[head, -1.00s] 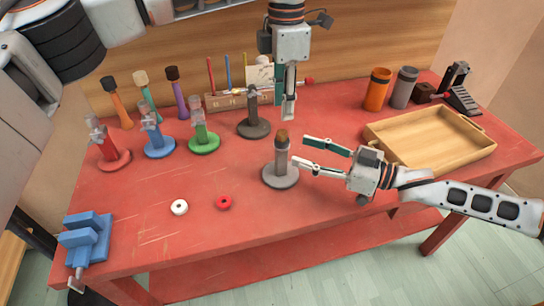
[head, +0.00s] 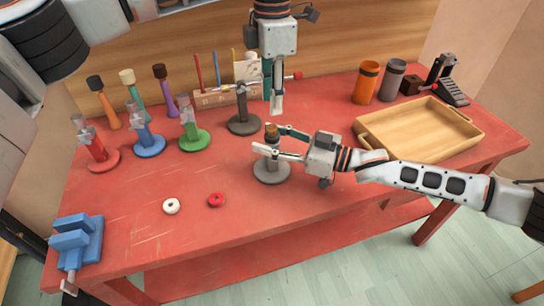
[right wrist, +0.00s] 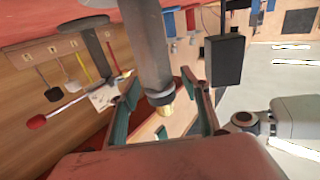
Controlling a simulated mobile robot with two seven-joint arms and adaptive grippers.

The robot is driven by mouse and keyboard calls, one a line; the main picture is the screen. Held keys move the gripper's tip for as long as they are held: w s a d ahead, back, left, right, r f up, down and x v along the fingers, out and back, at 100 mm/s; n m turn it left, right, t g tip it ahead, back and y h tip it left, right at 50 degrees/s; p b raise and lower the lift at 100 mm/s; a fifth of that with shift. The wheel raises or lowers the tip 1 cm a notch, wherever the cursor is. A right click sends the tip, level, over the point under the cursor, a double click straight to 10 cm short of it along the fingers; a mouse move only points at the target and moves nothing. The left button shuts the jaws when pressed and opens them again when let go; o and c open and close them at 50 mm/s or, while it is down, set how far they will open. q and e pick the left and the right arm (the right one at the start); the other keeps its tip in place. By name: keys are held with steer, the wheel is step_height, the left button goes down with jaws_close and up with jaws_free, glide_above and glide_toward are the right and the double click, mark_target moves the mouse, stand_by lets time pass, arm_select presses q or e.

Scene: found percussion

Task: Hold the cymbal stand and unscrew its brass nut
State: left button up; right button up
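The cymbal stand is a grey post on a round base (head: 271,173), upright on the red table. Its brass nut (head: 271,130) sits on top; in the right wrist view the nut (right wrist: 166,110) shows at the end of the post (right wrist: 150,50). My right gripper (head: 276,144) is open, with one finger on each side of the post's upper part. In its wrist view, gaps show between the post and both fingers. My left gripper (head: 273,106) points down just above and behind the nut, apart from it; its fingers show nearly edge-on, so their opening is unclear.
A dark stand (head: 243,124) is close behind, left of my left gripper. Red, blue and green stands are at left. A wooden tray (head: 420,130), orange cup (head: 366,84) and grey cup (head: 391,80) are right.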

jaws_close()
steer(key=shift+o, duration=1)
jaws_free()
steer(key=shift+d, duration=0.1)
